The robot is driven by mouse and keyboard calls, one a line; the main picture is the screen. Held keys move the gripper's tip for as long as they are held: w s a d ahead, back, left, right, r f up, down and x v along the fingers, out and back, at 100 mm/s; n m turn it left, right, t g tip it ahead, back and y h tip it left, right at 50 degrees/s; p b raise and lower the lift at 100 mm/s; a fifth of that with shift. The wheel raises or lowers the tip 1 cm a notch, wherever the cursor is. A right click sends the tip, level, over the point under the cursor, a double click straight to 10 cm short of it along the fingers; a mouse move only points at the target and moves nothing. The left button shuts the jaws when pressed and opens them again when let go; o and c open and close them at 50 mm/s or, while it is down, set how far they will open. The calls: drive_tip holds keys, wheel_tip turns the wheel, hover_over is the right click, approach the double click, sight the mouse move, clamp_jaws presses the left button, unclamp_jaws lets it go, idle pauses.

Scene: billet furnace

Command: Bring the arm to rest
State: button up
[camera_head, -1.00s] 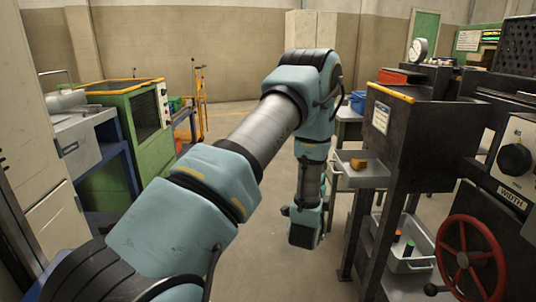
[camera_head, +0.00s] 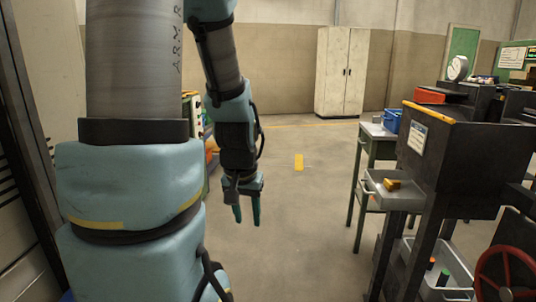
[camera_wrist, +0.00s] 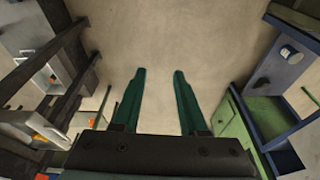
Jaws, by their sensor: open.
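My gripper (camera_head: 248,214) hangs fingers-down over the open floor in the head view, left of the dark furnace. Its two teal fingers are apart with nothing between them. In the wrist view the open fingers (camera_wrist: 160,95) show against bare floor. My arm rises large along the left of the head view, its upper part cut off by the top edge, and comes down to the gripper.
The dark furnace (camera_head: 470,165) stands at right, with a grey tray (camera_head: 402,201) on its side and a red handwheel (camera_head: 482,275). A side table (camera_head: 368,148) stands behind it. A pale cabinet (camera_head: 341,72) is against the back wall. The middle floor is clear.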

drive_tip(key=s+a+r+p, duration=0.1)
drive_tip(key=r+p, duration=0.5)
drive_tip(key=r, duration=0.1)
drive_tip(key=s+r+n+g+p, duration=0.1)
drive_tip(key=s+r+p, duration=0.1)
drive_tip(key=r+p, duration=0.5)
drive_tip(key=shift+s+a, duration=0.3)
drive_tip(key=shift+a, duration=0.1)
